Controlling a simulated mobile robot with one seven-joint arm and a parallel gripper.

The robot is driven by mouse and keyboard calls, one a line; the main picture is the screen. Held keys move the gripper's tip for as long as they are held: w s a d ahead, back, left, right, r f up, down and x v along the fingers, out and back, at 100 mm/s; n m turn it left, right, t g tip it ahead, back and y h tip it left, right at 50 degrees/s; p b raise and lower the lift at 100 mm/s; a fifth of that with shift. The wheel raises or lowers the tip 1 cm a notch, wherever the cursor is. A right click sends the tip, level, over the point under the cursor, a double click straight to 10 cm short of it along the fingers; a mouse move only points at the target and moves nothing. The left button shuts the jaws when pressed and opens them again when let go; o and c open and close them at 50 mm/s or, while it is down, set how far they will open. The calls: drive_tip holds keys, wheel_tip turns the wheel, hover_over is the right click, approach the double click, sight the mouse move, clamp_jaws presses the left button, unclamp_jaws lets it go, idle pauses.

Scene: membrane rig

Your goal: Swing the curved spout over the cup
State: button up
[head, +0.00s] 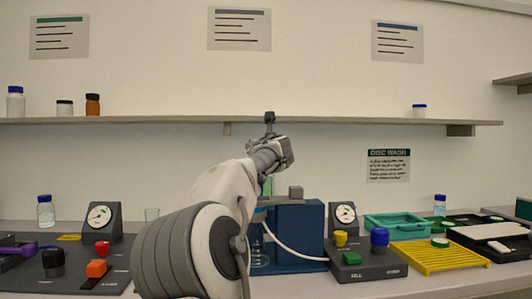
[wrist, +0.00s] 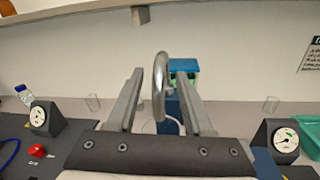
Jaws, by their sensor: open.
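The curved spout (wrist: 161,88) is a shiny metal hook in the middle of the wrist view. My gripper (wrist: 160,74) is open, with one finger on each side of the spout; I cannot tell whether either touches it. In the head view my gripper (head: 270,118) is raised in front of the shelf, and I cannot make out the spout there.
A blue housing (head: 300,235) with a pale hose (head: 290,246) stands right of my arm. A left gauge (head: 100,217) and a right gauge (head: 343,217) flank it, with control panels in front. A long shelf (head: 350,122) runs along the wall behind my gripper.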

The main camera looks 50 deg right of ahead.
drive_tip(key=v, duration=1.4)
drive_tip(key=shift+s+a+p, duration=0.25)
drive_tip(key=shift+s+p, duration=0.05)
drive_tip(key=shift+p, duration=0.1)
